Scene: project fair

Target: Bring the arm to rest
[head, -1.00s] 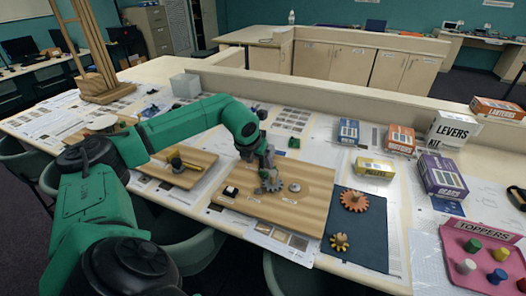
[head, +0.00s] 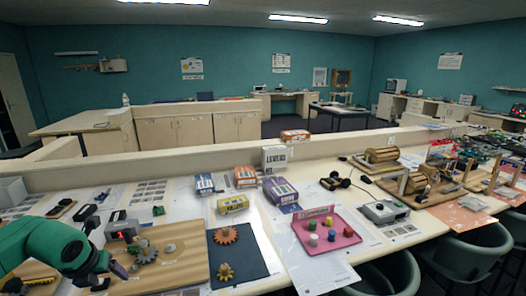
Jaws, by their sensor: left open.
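My left arm reaches in from the lower left, and its gripper (head: 118,270) is low over the left part of the wooden board (head: 185,268). The jaws are open, and their tips are partly hidden by the wrist. My right gripper is out of view.
A pink toppers tray (head: 343,239) is to the right. A dark device with a red display (head: 122,231) stands behind the gripper.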

